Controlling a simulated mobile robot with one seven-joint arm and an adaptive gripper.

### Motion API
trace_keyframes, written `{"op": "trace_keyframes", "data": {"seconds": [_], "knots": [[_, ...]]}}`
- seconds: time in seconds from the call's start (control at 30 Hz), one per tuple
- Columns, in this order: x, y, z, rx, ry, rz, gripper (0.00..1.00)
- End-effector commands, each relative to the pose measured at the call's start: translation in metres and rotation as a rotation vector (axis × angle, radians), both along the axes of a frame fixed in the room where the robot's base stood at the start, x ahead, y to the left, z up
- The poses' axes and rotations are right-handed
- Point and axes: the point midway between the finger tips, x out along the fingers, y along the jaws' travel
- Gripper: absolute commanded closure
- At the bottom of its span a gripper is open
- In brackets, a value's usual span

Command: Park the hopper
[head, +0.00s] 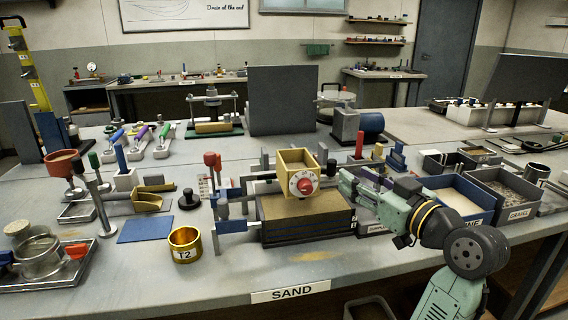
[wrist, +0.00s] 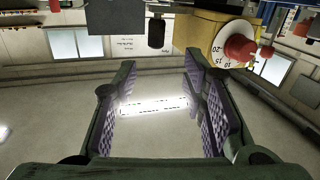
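The yellow hopper (head: 297,160) has a red knob on a numbered white dial on its front. In the head view it sits above a dark layered box with a sandy top (head: 305,210), just left of my gripper (head: 342,182). The hopper also shows at the upper right of the wrist view (wrist: 200,32), with its red knob facing right. My gripper (wrist: 158,95) is open in the wrist view, with nothing between its padded fingers. The hopper lies beyond the fingertips there. Whether a finger touches it cannot be told.
A grey-blue bracket (head: 232,208) stands left of the box. A brass T2 ring (head: 185,244) and blue mat (head: 146,229) lie further left.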

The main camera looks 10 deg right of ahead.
Motion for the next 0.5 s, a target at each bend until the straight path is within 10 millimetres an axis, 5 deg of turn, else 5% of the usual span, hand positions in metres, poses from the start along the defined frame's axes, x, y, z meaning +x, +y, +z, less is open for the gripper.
{"op": "trace_keyframes", "data": {"seconds": [0.17, 0.5], "knots": [[-0.001, -0.012, -0.004, 0.071, 0.010, -0.037, 0.61], [0.056, 0.007, -0.003, 0.068, 0.013, -0.032, 0.61]]}}
